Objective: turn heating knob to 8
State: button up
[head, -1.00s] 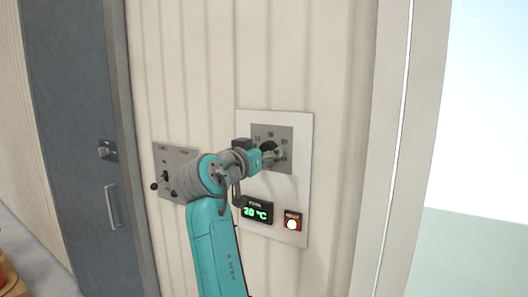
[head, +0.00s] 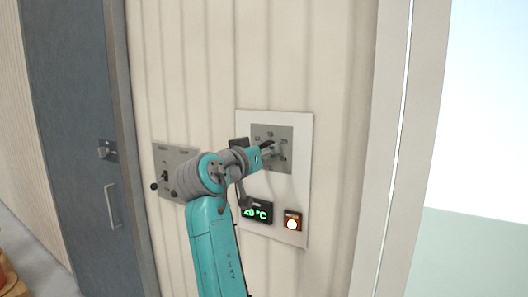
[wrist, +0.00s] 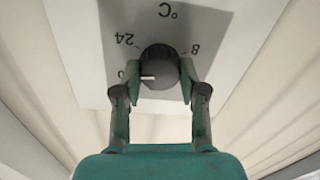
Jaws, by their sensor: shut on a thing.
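The heating knob (wrist: 158,66) is a round black dial on a grey plate in the wrist view. Its white pointer line points to the left of the picture, toward a mark partly hidden by the left finger. The plate lettering appears upside down, with 24 at upper left, 8 at upper right and °C at the top. My gripper (wrist: 160,74) is shut on the knob, one finger on each side. In the head view my gripper (head: 268,148) is at the grey plate (head: 285,134) and hides most of the knob.
The white panel (head: 303,190) also carries a green-lit °C display (head: 258,213), partly covered by my arm, and a lit orange switch (head: 292,222). A grey switch plate (head: 163,154) is to the left. A blue-grey door (head: 75,120) stands further left.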

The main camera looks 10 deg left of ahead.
jog(key=shift+f+m+h, duration=0.15)
jog(key=shift+m+h, duration=0.15)
jog(key=shift+m, duration=8.35)
jog(key=shift+f+m+h, duration=0.15)
jog(key=shift+m+h, duration=0.15)
jog(key=shift+m, duration=8.35)
jog(key=o, duration=1.1)
jog(key=shift+o, duration=0.2)
